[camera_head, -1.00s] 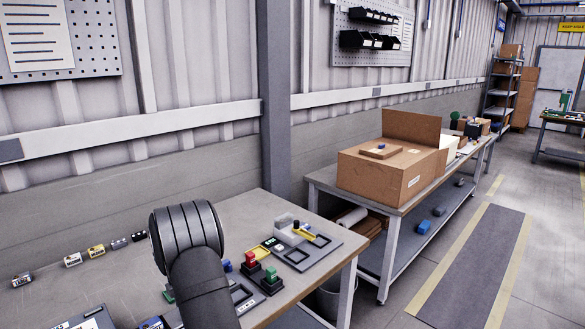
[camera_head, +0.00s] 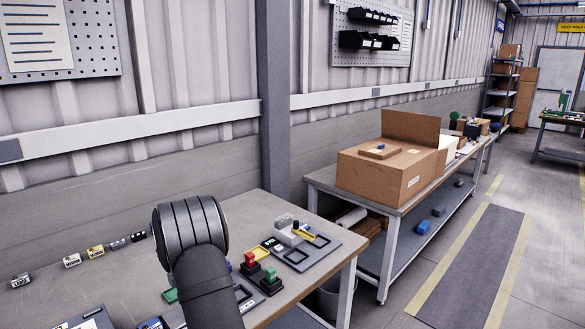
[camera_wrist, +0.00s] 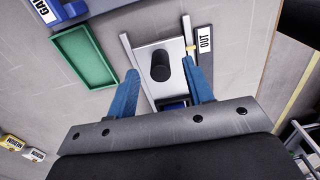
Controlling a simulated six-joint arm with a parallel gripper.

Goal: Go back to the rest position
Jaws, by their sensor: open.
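In the wrist view my gripper (camera_wrist: 162,72) is open, its two blue fingers apart. Between and beyond them is a grey plate (camera_wrist: 147,53) with pale side rails, carrying a black cylinder (camera_wrist: 160,66). I cannot tell how far the cylinder is from the fingers, and no contact shows. A dark block with an "OUT" label (camera_wrist: 204,40) is right of the plate. In the head view my dark arm rises over the workbench (camera_head: 245,207), and my gripper is not visible there.
An open green tray (camera_wrist: 83,55) lies left of the plate. Small labelled blocks (camera_head: 72,261) line the bench's back edge. Red and green button blocks (camera_head: 250,262) and a grey fixture (camera_head: 300,255) stand right of my arm. A cardboard box (camera_head: 385,172) sits on the neighbouring bench.

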